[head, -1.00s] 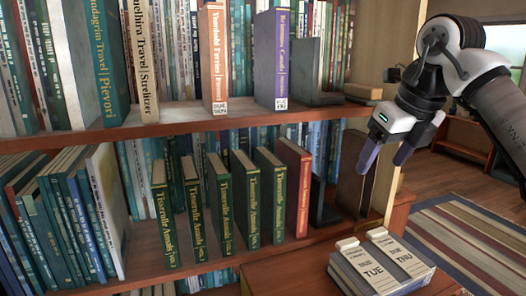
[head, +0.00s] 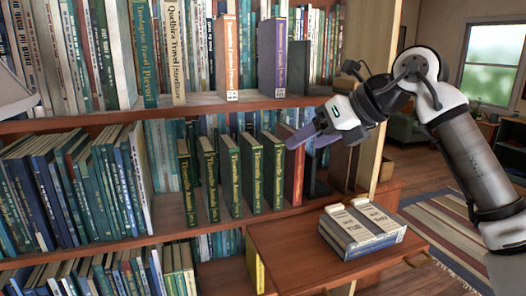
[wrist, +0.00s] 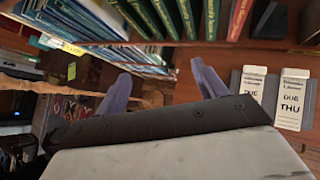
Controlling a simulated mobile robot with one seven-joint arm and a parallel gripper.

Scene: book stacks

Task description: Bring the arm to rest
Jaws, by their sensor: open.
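My gripper (head: 304,142) is open and empty, with its purple-grey fingers pointing left in the head view. It shows in front of the right end of the lower shelf, overlapping the top of the red book (head: 294,172) in the picture; I cannot tell the gap between them. In the wrist view the two fingers (wrist: 160,78) stand apart with nothing between them. My arm reaches in from the right.
Several green volumes (head: 230,174) stand on the bookcase's lower shelf, with a bookend beside the red book. Grey-blue books with due cards (head: 361,228) lie on the wooden ledge (head: 285,240). Open floor and a striped rug (head: 450,222) lie to the right.

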